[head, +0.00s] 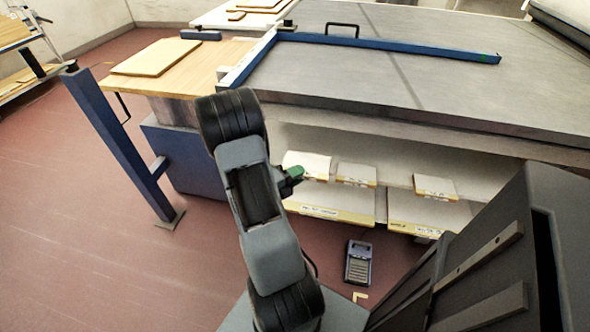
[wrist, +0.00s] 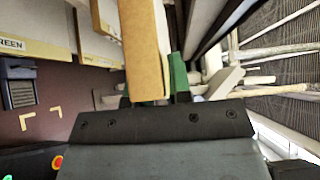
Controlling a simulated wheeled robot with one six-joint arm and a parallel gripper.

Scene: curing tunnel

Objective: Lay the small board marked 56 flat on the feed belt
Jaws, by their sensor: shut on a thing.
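My gripper (wrist: 160,88) is shut on a small tan board (wrist: 143,48), which stretches away from the jaws in the wrist view. In the head view only a green tip of my gripper (head: 291,179) shows beside my arm, in front of the shelves. A pale board (head: 307,164) shows just behind it; I cannot tell whether it is the held one. The large grey surface (head: 440,55), apparently the feed belt, lies above the shelves and looks clear.
A blue bar (head: 400,46) crosses the grey surface. A wooden table (head: 200,80) at left carries a flat board (head: 157,57). A blue post (head: 120,145) stands beside it. Labelled boards (head: 356,174) lie on the shelf. A device (head: 359,263) sits on the floor.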

